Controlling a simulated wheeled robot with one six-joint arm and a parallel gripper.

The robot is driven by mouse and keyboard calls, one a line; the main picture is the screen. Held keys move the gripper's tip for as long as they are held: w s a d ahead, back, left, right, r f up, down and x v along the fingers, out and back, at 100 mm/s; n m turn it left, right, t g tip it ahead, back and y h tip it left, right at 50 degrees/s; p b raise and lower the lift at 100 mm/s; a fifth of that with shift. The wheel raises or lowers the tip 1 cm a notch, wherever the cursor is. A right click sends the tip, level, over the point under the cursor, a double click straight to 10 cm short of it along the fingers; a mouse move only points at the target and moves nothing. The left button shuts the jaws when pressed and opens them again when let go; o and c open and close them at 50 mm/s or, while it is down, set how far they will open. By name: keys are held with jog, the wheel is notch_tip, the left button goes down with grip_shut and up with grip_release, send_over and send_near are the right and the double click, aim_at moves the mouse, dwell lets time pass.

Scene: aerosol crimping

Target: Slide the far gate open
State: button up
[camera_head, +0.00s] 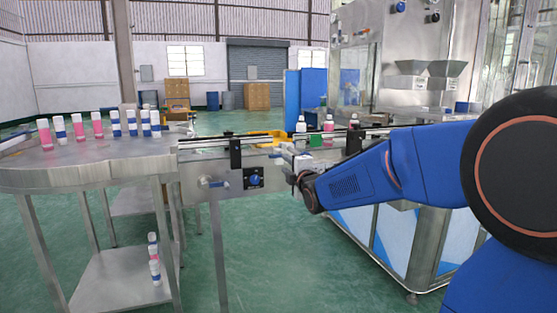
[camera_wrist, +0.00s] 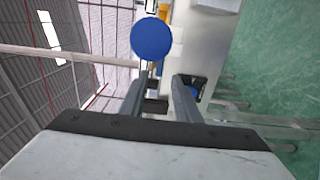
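The far gate cannot be made out with certainty. Two dark upright brackets stand at the conveyor, one on the left (camera_head: 235,152) and one on the right (camera_head: 354,139); I cannot tell whether either is the gate. My gripper (camera_head: 290,158) is in front of the conveyor, between these brackets, partly hidden by its own wrist. In the wrist view my gripper (camera_wrist: 160,88) has its two fingers apart, with no object clearly held. A round blue disc (camera_wrist: 151,38) shows beyond the fingertips, apart from them; what it belongs to is unclear.
The conveyor (camera_head: 205,160) carries a black control box with a blue knob (camera_head: 255,180). A round steel table (camera_head: 80,175) with several pink and blue-white cans stands left. A few cans (camera_head: 328,124) stand near the steel machine (camera_head: 405,45). Green floor is free in front.

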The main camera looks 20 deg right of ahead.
aim_at(277, 157)
jog(key=w, duration=0.9)
jog(key=shift+a, duration=0.1)
grip_shut()
